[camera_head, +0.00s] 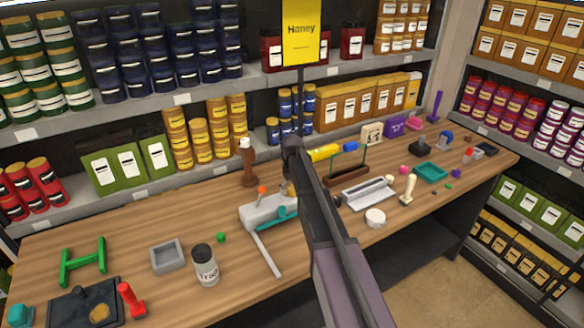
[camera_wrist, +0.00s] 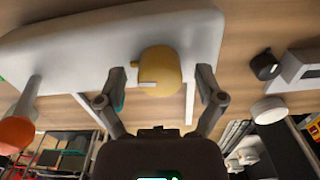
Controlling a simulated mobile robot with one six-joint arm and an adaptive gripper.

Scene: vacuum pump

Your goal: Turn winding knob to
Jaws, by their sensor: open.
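A white machine body (camera_head: 262,211), which I take for the vacuum pump, lies on the wooden table. It fills the upper part of the wrist view (camera_wrist: 90,45). A yellow rounded knob (camera_wrist: 160,68) with a small pale tab stands out from it; I cannot be sure it is the winding knob. My gripper (camera_wrist: 162,85) is open, with one finger on each side of the yellow knob and gaps showing. An orange-tipped lever or knob (camera_wrist: 16,132) is at the left; it also shows in the head view (camera_head: 262,190). My arm hides the machine's right end.
A grey bar (camera_head: 265,255) sticks out in front of the machine. A white knob-like piece (camera_head: 375,218) and a grey device (camera_head: 369,193) lie right. Stocked shelves stand behind.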

